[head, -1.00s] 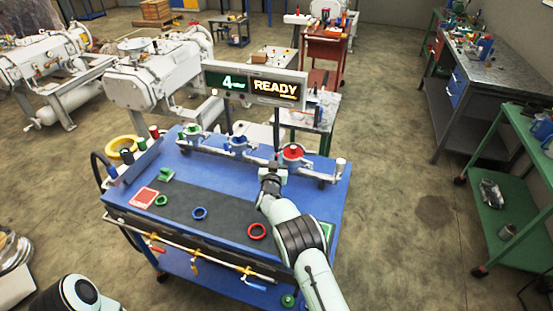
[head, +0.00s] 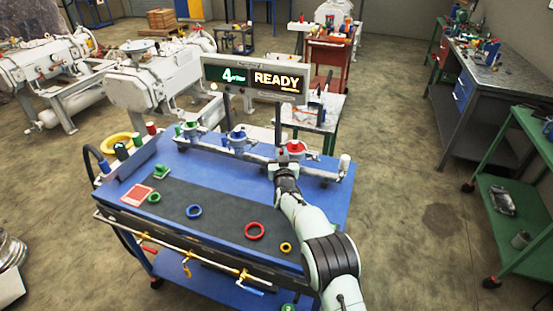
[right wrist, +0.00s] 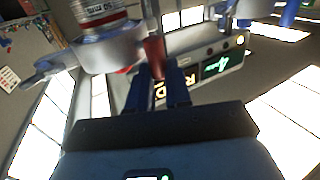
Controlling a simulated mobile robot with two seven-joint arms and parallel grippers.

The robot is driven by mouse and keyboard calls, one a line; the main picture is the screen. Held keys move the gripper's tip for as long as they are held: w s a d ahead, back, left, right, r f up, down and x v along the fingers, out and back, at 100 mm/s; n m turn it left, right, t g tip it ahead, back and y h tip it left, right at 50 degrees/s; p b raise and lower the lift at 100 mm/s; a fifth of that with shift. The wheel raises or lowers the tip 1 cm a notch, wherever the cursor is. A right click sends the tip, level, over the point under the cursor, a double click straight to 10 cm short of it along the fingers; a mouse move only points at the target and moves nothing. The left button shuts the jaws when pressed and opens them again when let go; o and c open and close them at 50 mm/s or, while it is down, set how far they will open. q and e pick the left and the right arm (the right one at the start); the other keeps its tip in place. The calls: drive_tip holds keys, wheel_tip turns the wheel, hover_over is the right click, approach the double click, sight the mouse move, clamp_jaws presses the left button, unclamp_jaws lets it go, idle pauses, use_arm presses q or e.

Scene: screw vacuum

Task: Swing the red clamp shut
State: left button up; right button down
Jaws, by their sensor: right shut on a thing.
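The red-marked fitting (head: 296,148) stands at the right end of the white pipe (head: 262,158) on the blue bench. In the right wrist view a grey clamp body (right wrist: 112,48) shows close up, with a narrow red handle (right wrist: 154,56) beside it. My right gripper (head: 284,164) reaches this fitting from the front; in the wrist view its dark fingers (right wrist: 160,88) are shut on the red handle. The fingers and arm hide part of the clamp, and I cannot tell how far it is swung. My left gripper is out of view.
The blue bench (head: 322,205) carries a red ring (head: 254,231), a blue ring (head: 193,211) and a small yellow ring (head: 286,247) on its dark mat. A display reading READY (head: 277,82) stands behind.

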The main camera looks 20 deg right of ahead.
drive_tip(key=shift+d, duration=0.1)
drive_tip(key=c, duration=1.1)
unclamp_jaws()
drive_tip(key=shift+o, duration=0.2)
drive_tip(key=shift+s+a, duration=0.2)
drive_tip(key=shift+s, duration=0.3)
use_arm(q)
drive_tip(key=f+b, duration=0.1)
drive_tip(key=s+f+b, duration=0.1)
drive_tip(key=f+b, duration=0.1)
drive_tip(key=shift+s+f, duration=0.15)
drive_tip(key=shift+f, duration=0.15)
use_arm(e)
drive_tip(key=v, duration=1.2)
drive_tip(key=shift+s, duration=0.2)
